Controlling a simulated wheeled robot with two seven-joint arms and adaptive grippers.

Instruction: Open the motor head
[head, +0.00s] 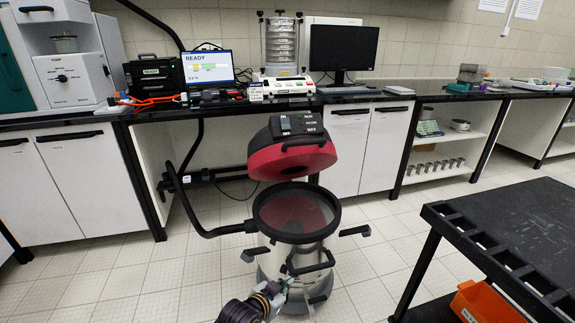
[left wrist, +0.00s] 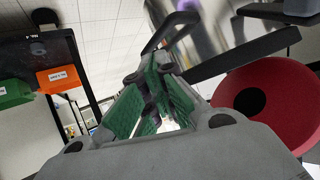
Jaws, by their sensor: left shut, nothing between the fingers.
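The red motor head (head: 290,152) with a black top stands tilted up behind the steel drum (head: 300,258) of the vacuum. The drum's round black rim (head: 258,222) is uncovered, with reddish colour visible inside. Black latches stick out at the right (head: 354,231) and left (head: 249,255) of the drum. My left gripper (head: 281,287) is low in front of the drum, beside its black front handle. In the left wrist view its green-padded fingers (left wrist: 158,100) are shut and empty. A red round part (left wrist: 272,100), apparently the motor head, shows at right. My right gripper is not in view.
A black cart (head: 510,225) stands at the right, with an orange bin (head: 484,303) on its lower level. The lab bench (head: 220,112) runs along the wall behind. A black hose (head: 190,205) curves at the drum's left. Tiled floor is free at the left.

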